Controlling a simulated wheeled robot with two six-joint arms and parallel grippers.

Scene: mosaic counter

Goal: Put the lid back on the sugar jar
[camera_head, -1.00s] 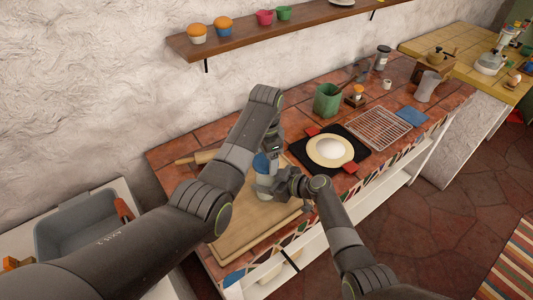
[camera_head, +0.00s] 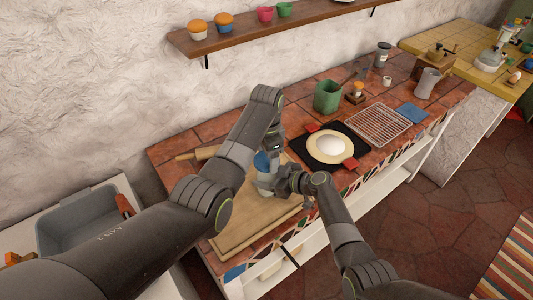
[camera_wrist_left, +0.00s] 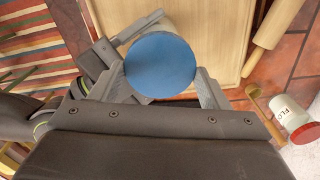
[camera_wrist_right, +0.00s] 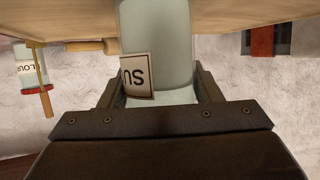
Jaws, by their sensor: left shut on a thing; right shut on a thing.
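The sugar jar (camera_head: 264,183) is pale and stands upright over the wooden board. Part of its label, "SU", shows in the right wrist view (camera_wrist_right: 138,76). My right gripper (camera_wrist_right: 157,90) is shut on the jar's body, one finger on each side. The round blue lid (camera_wrist_left: 160,65) is between the fingers of my left gripper (camera_wrist_left: 162,74), which is shut on it. In the head view the lid (camera_head: 262,160) is directly above the jar, upright in line with it. The jar's rim is hidden, so I cannot tell whether the lid is seated.
The wooden board (camera_head: 240,228) lies under the jar, with a rolling pin (camera_head: 197,154) behind. A flour jar with a red lid (camera_wrist_left: 297,116) stands nearby. To the right are a plate (camera_head: 330,147) on a black mat, a green pot (camera_head: 327,96) and a wire rack (camera_head: 379,126).

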